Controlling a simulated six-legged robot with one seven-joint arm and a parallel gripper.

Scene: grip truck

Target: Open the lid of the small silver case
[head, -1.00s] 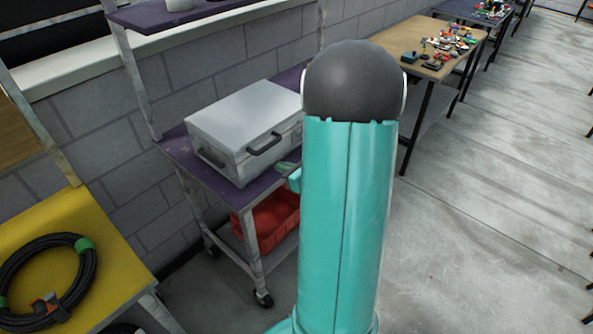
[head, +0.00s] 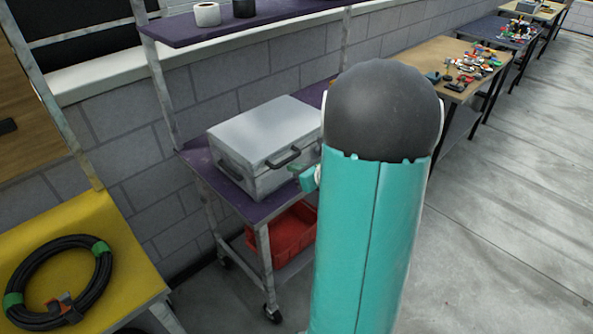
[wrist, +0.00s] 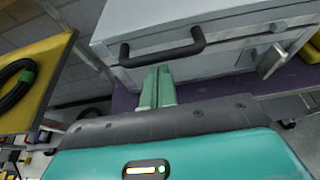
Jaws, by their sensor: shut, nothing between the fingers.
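The silver case (head: 262,140) sits shut on the purple top of a cart, with a dark handle on its front and another on its left side. In the wrist view, the case (wrist: 222,62) fills the upper part, with a black handle (wrist: 163,50) across the near face. My gripper (wrist: 158,82) has its two green fingers together and empty, just below that handle. I cannot tell whether the fingertips touch the case. In the head view, my gripper (head: 304,174) shows at the case's front right, partly hidden by my arm.
The purple cart top (head: 232,192) has little free room around the case. A red bin (head: 285,238) is on the shelf below. A yellow table (head: 107,212) with a coiled black cable (head: 62,272) stands to the left. Cluttered tables (head: 440,49) stand behind on the right.

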